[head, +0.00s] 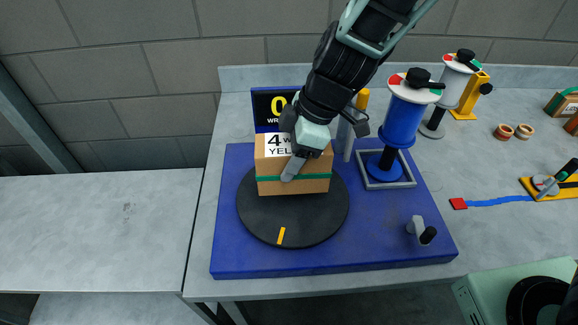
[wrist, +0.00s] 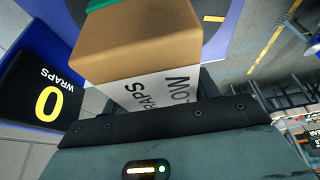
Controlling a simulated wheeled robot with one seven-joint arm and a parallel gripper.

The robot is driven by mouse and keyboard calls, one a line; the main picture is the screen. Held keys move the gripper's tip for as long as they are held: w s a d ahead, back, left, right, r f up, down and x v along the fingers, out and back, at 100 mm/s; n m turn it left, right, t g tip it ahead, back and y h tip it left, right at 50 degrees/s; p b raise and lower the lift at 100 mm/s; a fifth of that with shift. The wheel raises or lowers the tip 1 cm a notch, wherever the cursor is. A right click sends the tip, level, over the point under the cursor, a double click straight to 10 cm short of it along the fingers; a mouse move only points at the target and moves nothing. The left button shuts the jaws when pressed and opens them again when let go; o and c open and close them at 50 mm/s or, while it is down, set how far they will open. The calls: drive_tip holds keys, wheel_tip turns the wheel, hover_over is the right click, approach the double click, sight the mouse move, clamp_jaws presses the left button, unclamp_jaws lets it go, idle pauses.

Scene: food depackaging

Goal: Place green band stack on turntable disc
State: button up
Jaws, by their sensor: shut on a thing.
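The green band stack is a brown carton (head: 318,165) with a green band around it and a white label reading "4 W... YEL...". It appears upright over the back part of the black turntable disc (head: 285,228); whether it touches the disc cannot be told. My gripper (head: 297,160) is shut on the carton from above, one finger showing across its front face. In the wrist view the carton (wrist: 145,48) fills the upper middle, with a bit of green band at the top. The disc (wrist: 232,12) shows behind it; the fingertips are hidden there.
The disc sits on a blue base (head: 380,238). A black display (head: 264,108) showing "0 WRAPS" stands behind. A blue film roll (head: 403,120) on a post stands right of the disc, and a small lever (head: 418,228) is at front right. The disc's front half is clear.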

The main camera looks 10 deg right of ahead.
drive_tip(key=shift+f, duration=1.95)
drive_tip(key=o, duration=1.4)
drive_tip(key=shift+f, duration=0.1)
drive_tip(key=shift+c, duration=0.2)
